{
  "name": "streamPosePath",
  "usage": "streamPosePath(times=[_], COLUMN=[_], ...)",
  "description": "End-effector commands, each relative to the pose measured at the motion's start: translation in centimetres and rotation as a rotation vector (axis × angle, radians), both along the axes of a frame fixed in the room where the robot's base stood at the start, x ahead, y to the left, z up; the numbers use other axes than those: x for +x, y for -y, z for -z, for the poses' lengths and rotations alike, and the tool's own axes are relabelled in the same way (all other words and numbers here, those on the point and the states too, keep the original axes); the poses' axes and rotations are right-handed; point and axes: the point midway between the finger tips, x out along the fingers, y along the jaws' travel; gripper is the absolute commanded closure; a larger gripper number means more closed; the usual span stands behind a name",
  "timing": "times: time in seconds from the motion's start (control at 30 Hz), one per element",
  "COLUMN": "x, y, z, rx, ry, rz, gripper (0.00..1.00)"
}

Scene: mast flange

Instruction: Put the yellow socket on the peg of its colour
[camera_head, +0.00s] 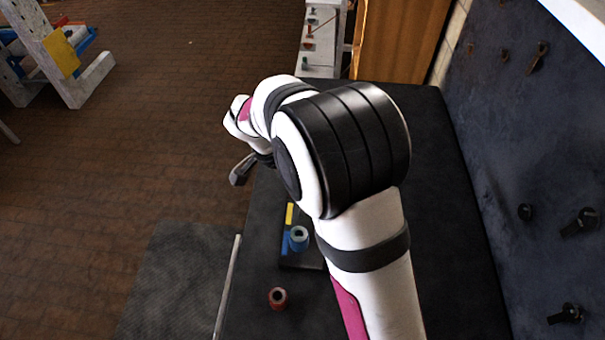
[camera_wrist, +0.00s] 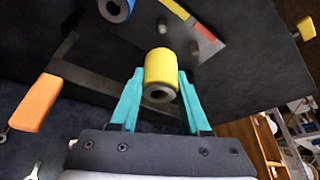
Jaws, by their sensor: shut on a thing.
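The yellow socket (camera_wrist: 160,68) is a short tube with a dark grey bore in its near end. My gripper (camera_wrist: 161,80) has its teal fingers shut on it from both sides. Behind the socket in the wrist view is the dark peg board, with a colour strip showing yellow (camera_wrist: 175,8) and red (camera_wrist: 205,32). A bare peg (camera_wrist: 162,26) stands beside the yellow patch, just beyond the socket, apart from it in the picture. In the head view the yellow patch (camera_head: 289,213) shows; the yellow socket is hidden there.
A blue socket (camera_head: 299,238) stands on the board and also shows in the wrist view (camera_wrist: 115,8). Another bare peg (camera_wrist: 194,47) is beside the red patch. A red socket (camera_head: 278,298) stands on the dark bench (camera_head: 445,230). A dark wall with fittings (camera_head: 578,222) rises at right.

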Motion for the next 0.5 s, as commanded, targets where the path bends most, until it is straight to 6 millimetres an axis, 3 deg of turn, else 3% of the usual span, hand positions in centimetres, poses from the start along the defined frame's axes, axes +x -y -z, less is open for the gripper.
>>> streamPosePath(times=[0.5], x=[0.0], y=[0.0], z=[5.2], rx=[0.0], ry=[-0.001], rz=[-0.002], gripper=[1.0])
